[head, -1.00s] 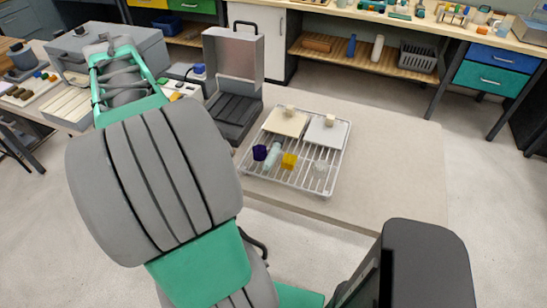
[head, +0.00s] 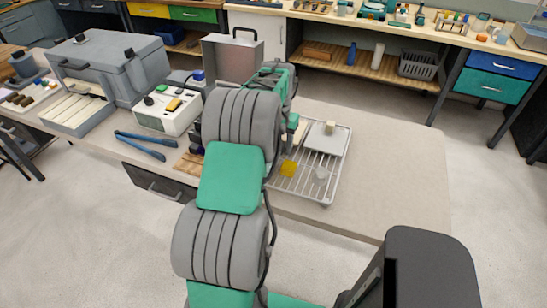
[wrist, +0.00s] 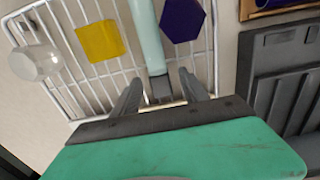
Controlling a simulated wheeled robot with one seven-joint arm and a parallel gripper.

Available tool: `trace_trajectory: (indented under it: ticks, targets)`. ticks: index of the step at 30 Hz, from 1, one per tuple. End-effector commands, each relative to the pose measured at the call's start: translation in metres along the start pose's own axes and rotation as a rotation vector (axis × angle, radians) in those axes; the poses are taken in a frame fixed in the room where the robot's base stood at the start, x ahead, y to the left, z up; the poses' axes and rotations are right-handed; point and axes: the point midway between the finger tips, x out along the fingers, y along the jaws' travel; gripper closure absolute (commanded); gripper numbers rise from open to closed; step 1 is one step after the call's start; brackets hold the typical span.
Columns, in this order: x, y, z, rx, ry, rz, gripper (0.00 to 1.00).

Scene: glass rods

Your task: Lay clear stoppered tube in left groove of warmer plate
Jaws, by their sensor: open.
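A pale blue-green tube (wrist: 148,35) lies on the wire rack (wrist: 75,100), running up out of the wrist view; it looks like the clear stoppered tube. My gripper (wrist: 159,77) is open, with the tube's near end between its fingertips; I cannot tell whether they touch it. A dark grey grooved plate (wrist: 280,95), likely the warmer plate, lies to the right of the rack. The rack (head: 347,150) is partly hidden there too.
A purple block (wrist: 183,19) sits close beside the tube. A yellow block (wrist: 99,41) and a clear faceted piece (wrist: 36,62) are on its other side. A white plate (head: 322,142) lies on the rack. The table (head: 395,165) right of the rack is clear.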

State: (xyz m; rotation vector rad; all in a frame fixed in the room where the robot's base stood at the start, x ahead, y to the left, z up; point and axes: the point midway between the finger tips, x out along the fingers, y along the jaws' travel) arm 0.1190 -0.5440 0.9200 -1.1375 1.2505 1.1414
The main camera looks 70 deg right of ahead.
Motion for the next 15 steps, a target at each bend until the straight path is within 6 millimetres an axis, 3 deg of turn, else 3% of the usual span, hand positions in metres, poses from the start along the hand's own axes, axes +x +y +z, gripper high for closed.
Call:
trace_trajectory:
  ticks: [5, 15]
  targets:
    - [0.0002, -0.0004, -0.0004, -0.001, 0.002, 0.000, 0.48]
    - [-0.0002, -0.0005, -0.0003, -0.001, 0.002, 0.000, 0.75]
